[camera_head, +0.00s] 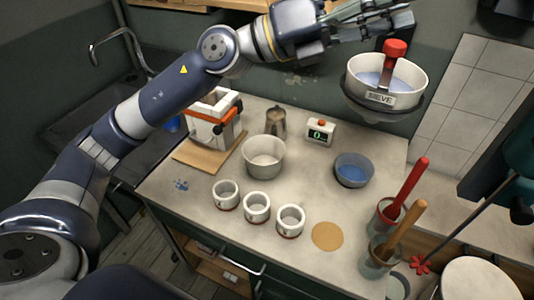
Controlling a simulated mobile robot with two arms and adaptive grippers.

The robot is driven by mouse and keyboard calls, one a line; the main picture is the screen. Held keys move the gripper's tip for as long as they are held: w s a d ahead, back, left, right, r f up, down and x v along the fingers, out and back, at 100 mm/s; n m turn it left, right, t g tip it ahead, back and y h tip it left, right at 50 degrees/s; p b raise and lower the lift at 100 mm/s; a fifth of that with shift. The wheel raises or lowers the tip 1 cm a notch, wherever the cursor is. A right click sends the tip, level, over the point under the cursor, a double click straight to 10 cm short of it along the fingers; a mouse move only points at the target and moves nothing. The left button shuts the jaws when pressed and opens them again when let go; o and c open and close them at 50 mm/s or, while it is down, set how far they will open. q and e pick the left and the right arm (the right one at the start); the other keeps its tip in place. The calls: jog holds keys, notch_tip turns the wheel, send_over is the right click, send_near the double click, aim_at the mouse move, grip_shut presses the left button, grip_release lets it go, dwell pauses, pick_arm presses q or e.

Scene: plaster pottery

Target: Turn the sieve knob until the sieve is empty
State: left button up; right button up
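The sieve (359,92) is a white bowl labelled SIEVE, held in a dark ring at the upper right, above table level. Pale bluish material shows inside it. My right gripper is out of view.
A blue bowl (353,171) sits below the sieve. A white bowl (264,157), a small display (320,132) reading 0, a metal jug (276,122) and several white cups (257,208) stand on the table. Pots with red and wooden handles (407,187) stand at the right.

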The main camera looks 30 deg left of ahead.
pick_arm(q)
jog(key=w+a+f+n+t+y, duration=0.3)
jog(key=a+f+n+t+y, duration=0.4)
jog(key=n, duration=0.7)
jog(key=w+a+f+n+t+y, duration=0.45)
jog(key=f+n+t+y, duration=0.35)
jog(key=n, duration=0.6)
jog(key=s+a+f+n+g+y, duration=0.2)
jog(key=s+f+n+g+y, duration=0.1)
jog(key=f, duration=0.8)
jog(key=s+a+f+n+g+y, duration=0.3)
jog(key=f+n+g, duration=0.1)
jog(key=f, duration=0.7)
jog(key=shift+s+a+n+g+y, duration=0.2)
jog(key=shift+a+n+g+y, duration=0.1)
jog(key=shift+g, duration=0.4)
